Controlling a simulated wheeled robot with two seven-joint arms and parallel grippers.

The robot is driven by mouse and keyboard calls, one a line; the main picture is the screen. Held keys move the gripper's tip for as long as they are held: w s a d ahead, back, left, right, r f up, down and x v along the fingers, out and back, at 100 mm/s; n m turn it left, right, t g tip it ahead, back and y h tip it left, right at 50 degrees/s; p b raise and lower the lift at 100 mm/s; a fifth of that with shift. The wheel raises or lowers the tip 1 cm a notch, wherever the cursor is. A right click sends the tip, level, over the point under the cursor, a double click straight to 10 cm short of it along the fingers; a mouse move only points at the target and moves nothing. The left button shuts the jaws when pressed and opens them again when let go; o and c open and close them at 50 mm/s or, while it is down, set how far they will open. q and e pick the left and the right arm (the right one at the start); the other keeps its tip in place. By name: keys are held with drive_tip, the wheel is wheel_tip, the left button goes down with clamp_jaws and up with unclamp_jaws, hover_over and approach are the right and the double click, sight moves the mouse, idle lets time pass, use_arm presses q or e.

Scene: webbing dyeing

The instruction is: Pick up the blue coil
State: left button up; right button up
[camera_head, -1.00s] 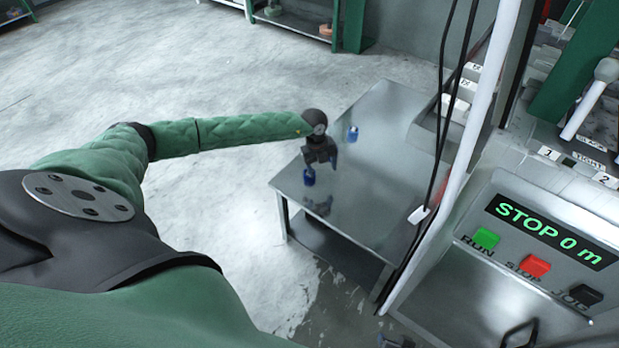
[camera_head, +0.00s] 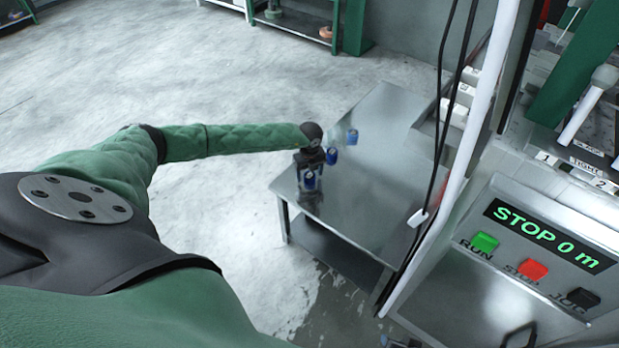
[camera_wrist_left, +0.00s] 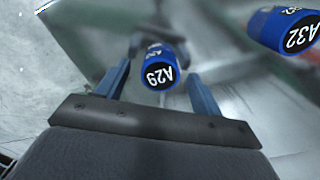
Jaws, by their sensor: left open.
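Three blue coils stand on the metal table. In the head view they are a near one (camera_head: 310,181), a middle one (camera_head: 331,155) and a far one (camera_head: 352,136). The task does not say which is meant. My left gripper (camera_head: 308,170) is open at the near coil, above the table's near left part. In the left wrist view a blue coil with a black top marked A29 (camera_wrist_left: 160,71) lies between the two open fingers. Another marked A32 (camera_wrist_left: 290,30) is at the upper right, outside them. Contact with the fingers cannot be told. My right gripper is not seen.
The table (camera_head: 365,210) is bare toward its front and right. A white post (camera_head: 465,165) and dark cables stand at its right edge. A control panel (camera_head: 535,245) reading STOP 0 m is at the right. Open floor (camera_head: 230,90) lies left.

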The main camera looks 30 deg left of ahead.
use_arm(q)
drive_tip(key=shift+c, duration=0.5)
drive_tip(key=c, duration=1)
